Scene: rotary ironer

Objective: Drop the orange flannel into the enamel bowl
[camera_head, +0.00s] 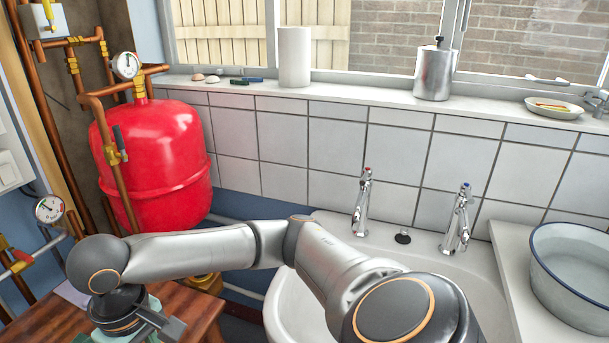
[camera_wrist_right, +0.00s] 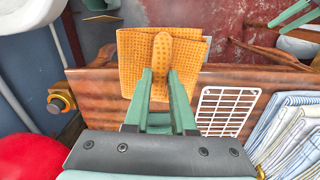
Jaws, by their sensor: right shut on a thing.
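The orange flannel (camera_wrist_right: 135,65), a folded waffle-weave cloth, shows in the right wrist view. My right gripper (camera_wrist_right: 161,78) has its green fingers shut on a raised fold in the middle of the flannel. I cannot tell whether the flannel touches the wooden surface beneath it. In the head view my right arm reaches across to the lower left, and the flannel is not visible there. The enamel bowl (camera_head: 575,285), pale with a dark blue rim, stands on the ledge at the far right. It is cut by the picture edge. My left gripper is not in view.
A wooden table (camera_head: 195,308) is at the lower left. A white wire rack (camera_wrist_right: 226,110) and folded checked cloths (camera_wrist_right: 288,135) lie beside the flannel. A white basin (camera_head: 290,303) with two taps, a red tank (camera_head: 155,155) and copper pipes stand around my arm.

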